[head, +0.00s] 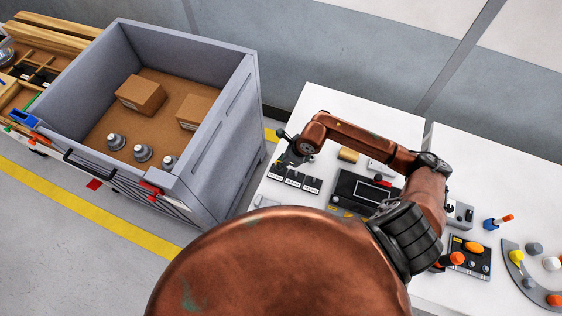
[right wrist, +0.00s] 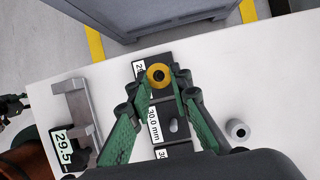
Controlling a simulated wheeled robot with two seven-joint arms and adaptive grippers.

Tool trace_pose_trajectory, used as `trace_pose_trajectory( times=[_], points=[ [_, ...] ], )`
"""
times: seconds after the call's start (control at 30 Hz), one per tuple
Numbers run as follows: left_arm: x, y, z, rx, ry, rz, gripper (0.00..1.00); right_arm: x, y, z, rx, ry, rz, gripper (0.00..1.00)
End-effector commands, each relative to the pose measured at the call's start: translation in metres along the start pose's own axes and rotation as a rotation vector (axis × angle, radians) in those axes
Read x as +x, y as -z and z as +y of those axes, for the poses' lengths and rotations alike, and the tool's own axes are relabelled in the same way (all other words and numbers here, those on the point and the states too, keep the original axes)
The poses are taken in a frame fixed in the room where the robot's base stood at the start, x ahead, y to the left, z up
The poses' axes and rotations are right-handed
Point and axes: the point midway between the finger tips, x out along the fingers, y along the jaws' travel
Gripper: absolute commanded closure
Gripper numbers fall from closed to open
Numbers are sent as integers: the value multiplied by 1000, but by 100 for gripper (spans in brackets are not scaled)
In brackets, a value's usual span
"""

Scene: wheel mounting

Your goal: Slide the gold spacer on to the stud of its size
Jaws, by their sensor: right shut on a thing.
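The gold spacer (right wrist: 158,75) is a short ring with a dark centre, held between the fingertips of my right gripper (right wrist: 160,84). The right gripper also shows in the head view (head: 286,158), above the labelled plates, where the spacer cannot be made out. In the right wrist view, a black plate labelled 30.0 mm (right wrist: 154,112) carries a pale stud (right wrist: 174,125), apart from the spacer. The spacer overlaps the farther plate, whose label is partly covered and whose stud I cannot see. A nearer label is cut off. I cannot tell the spacer's height.
A grey cylinder (right wrist: 237,130) stands right. A large grey crate (head: 215,110) with boxes stands beside the white table. A dark panel (head: 362,188) and several coloured parts lie farther right.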

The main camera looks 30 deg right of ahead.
Motion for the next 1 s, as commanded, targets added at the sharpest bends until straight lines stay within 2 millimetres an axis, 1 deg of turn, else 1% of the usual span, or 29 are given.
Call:
trace_pose_trajectory(
  times=[1.0],
  points=[
    [23, -6, 1, 0, -1, -8, 60, 28, 12, 0, 0, 0, 1, 100]
  ],
)
